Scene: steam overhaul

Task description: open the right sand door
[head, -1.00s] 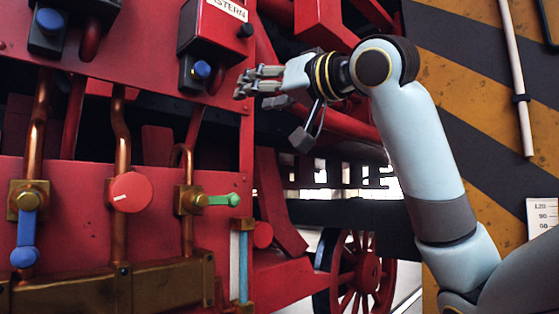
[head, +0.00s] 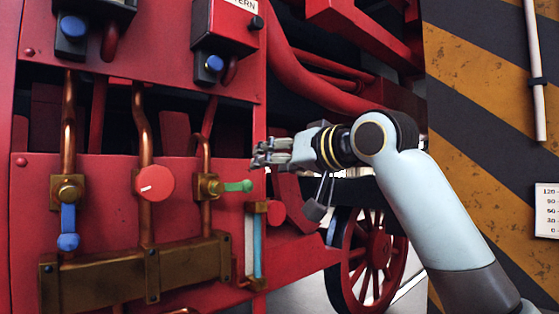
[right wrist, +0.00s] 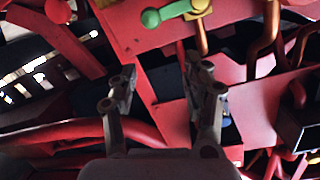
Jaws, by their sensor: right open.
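My right gripper (head: 262,155) is open and empty, beside the right edge of the red panel (head: 100,210). It is above and slightly right of a green lever handle (head: 238,186). In the right wrist view my right gripper (right wrist: 163,85) has its two fingers apart with nothing between them. The green handle (right wrist: 165,12) shows beyond the fingertips there. I cannot make out for sure which part is the right sand door. A red box (head: 226,28) with a dark lower part and blue knob (head: 214,63) is at the upper middle. My left gripper is not in view.
Copper pipes, a red round knob (head: 155,184), a blue lever (head: 68,228) and a glass tube (head: 254,240) crowd the panel. A red curved pipe (head: 325,90) runs behind my right arm. A striped wall (head: 480,120) stands at the right.

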